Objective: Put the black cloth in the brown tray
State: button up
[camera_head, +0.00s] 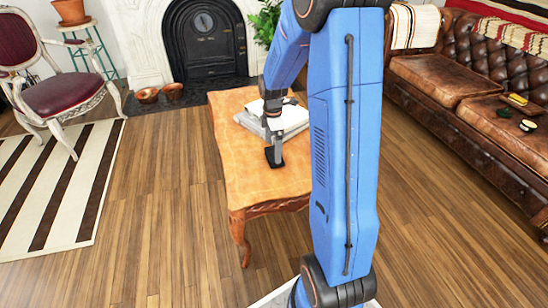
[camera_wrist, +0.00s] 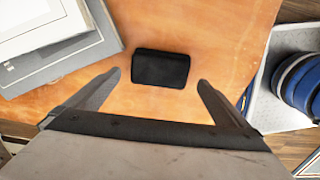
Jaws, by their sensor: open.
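A small folded black cloth (camera_wrist: 160,68) lies flat on the orange-brown wooden table. In the wrist view it sits just beyond and between my fingertips, apart from both. My gripper (camera_wrist: 160,83) is open and empty, with one finger on each side. In the head view my gripper (camera_head: 274,150) reaches down over the table, close to the black cloth (camera_head: 274,163), which it partly covers. I cannot pick out a brown tray in either view; my blue arm hides part of the scene.
The wooden table (camera_head: 243,172) has a stack of grey and white books (camera_head: 287,118) beside the cloth; they also show in the wrist view (camera_wrist: 62,52). A brown leather sofa (camera_head: 440,75) with small items stands right. A red chair (camera_head: 65,92) stands left. Floor left of the table is clear.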

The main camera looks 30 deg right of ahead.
aim_at(269, 151)
jog(key=shift+f, duration=1.35)
jog(key=shift+c, duration=0.3)
jog(key=c, duration=1)
jog(key=shift+o, duration=0.2)
